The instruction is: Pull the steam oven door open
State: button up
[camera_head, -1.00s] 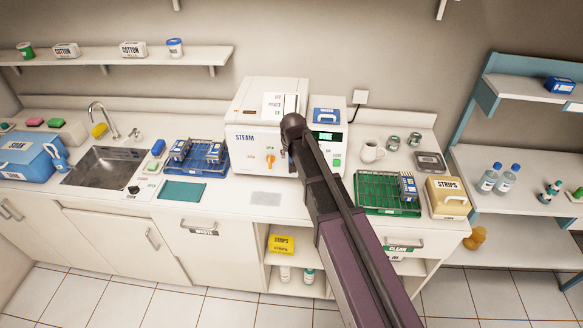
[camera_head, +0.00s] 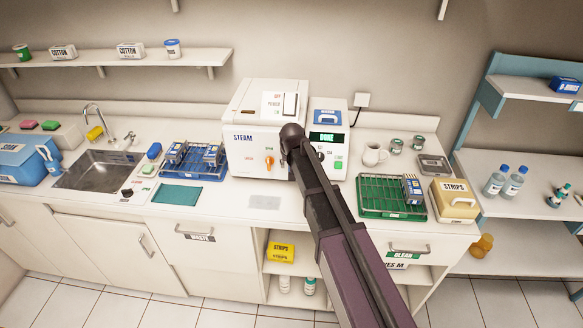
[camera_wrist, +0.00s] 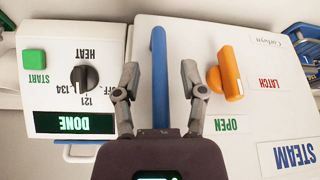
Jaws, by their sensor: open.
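The white steam oven (camera_head: 262,108) stands on the counter, its front door (camera_wrist: 245,120) shut. The wrist view shows the door upside down, with a "STEAM" label, an orange latch (camera_wrist: 231,70) and a blue bar handle (camera_wrist: 159,95). My gripper (camera_wrist: 160,68) is open at the door, one finger on each side of the blue handle. The fingers look apart from the bar; depth is hard to judge. In the head view my arm hides the gripper and handle, and the orange latch (camera_head: 269,161) shows left of my arm.
The control panel (camera_wrist: 75,80) beside the door has a black knob, a green start button and a "DONE" display. A blue rack (camera_head: 190,168) stands left of the oven and a green rack (camera_head: 385,208) right.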

dwell(0.3)
grip_shut()
jog(key=shift+d, duration=0.2)
jog(key=shift+a, duration=0.15)
jog(key=shift+s, duration=0.1)
